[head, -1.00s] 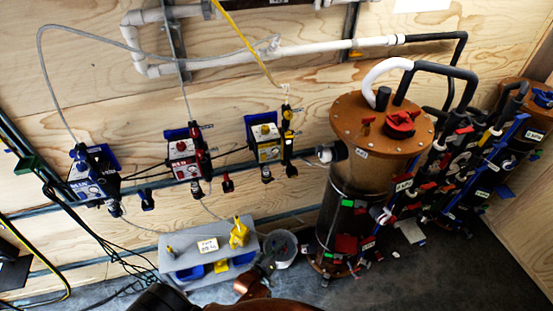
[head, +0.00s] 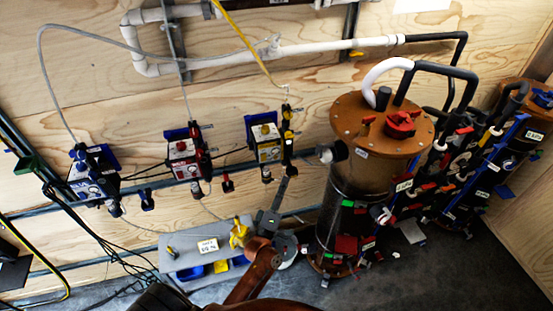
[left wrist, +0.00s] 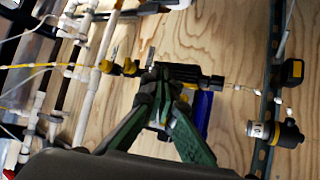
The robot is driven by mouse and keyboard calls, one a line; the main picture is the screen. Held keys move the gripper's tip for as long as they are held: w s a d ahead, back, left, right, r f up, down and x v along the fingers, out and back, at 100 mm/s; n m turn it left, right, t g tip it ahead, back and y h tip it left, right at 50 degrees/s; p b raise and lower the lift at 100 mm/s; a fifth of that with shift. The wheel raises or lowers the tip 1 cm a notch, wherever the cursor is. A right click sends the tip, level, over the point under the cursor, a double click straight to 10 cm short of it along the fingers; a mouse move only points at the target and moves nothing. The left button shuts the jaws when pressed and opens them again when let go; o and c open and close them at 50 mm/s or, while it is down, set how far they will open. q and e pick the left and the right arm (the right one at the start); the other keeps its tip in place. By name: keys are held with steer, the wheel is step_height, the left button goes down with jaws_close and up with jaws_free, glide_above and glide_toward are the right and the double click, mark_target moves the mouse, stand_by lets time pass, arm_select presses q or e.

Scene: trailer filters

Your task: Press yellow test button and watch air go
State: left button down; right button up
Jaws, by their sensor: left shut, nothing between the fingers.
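I cannot make out a separate yellow test button. My left gripper (head: 290,171) is raised just below this column, shut and empty. In the left wrist view the green fingers (left wrist: 163,73) meet in front of the black and yellow fitting (left wrist: 130,68) and hide most of the unit behind. I cannot tell whether they touch it. My right gripper is not in view.
A red unit (head: 183,152) and a blue unit (head: 86,182) hang to the left. A brown-lidded filter tank (head: 350,110) stands close on the right. A grey bin rack (head: 180,245) and a yellow tool (head: 238,236) are below. Yellow tubing (head: 243,42) runs above.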

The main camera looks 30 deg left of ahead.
arm_select(q)
steer(key=shift+w, duration=0.1)
steer(key=b, duration=0.2)
glide_toward(281, 153)
steer(key=w+d+r, duration=0.2)
steer(key=shift+w+a, duration=0.8)
steer(key=shift+a, duration=0.1)
stand_by(0.5)
steer(key=shift+w+a+r, duration=0.1)
steer(key=shift+a, duration=0.05)
steer(key=shift+w+a, duration=0.2)
steer(key=shift+a+b, duration=0.1)
steer(key=shift+b, duration=0.2)
stand_by(0.4)
